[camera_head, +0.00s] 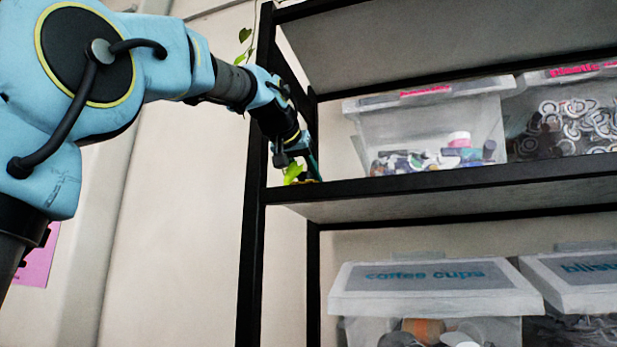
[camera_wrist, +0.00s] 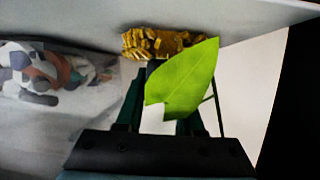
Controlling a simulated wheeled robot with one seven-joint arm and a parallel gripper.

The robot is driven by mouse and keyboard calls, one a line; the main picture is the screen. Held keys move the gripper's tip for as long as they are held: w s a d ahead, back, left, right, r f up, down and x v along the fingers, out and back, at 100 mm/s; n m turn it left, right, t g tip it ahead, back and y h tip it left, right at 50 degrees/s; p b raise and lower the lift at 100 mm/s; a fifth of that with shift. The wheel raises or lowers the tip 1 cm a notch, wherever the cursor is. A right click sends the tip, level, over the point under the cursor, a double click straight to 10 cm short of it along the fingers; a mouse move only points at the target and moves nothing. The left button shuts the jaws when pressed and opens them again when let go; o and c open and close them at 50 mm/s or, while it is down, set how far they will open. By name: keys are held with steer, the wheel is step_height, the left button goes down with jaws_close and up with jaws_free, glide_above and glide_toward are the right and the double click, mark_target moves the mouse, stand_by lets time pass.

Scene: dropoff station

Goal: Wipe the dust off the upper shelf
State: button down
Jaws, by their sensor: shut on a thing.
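My gripper (camera_head: 300,158) is at the left end of the upper shelf (camera_head: 450,183), close to the left upright. In the wrist view its dark fingers (camera_wrist: 158,72) are shut on a yellow, shaggy duster (camera_wrist: 150,43). The duster lies against the pale grey shelf surface (camera_wrist: 60,15), and a bit of its yellow (camera_head: 312,178) shows in the head view. A green leaf (camera_wrist: 185,82) covers part of the fingers and the grip; it also shows in the head view (camera_head: 293,172). I cannot make out dust on the shelf.
A clear lidded bin (camera_head: 430,128) stands on the shelf just right of my gripper, and another bin (camera_head: 565,120) stands farther right. A black upright (camera_head: 252,230) borders the left side. More bins, one marked "coffee cups" (camera_head: 430,290), stand below.

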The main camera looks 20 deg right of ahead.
steer(key=shift+w+d+f+p, duration=0.1)
steer(key=shift+w+d+p, duration=0.45)
steer(key=shift+w+d, duration=0.4)
steer(key=shift+s+a, duration=0.55)
step_height(320, 180, up, 4)
steer(key=p, duration=0.3)
steer(key=shift+r, duration=0.25)
steer(key=shift+f, duration=0.1)
steer(key=shift+s+d+f+p, duration=0.35)
steer(key=shift+s+d+f, duration=0.75)
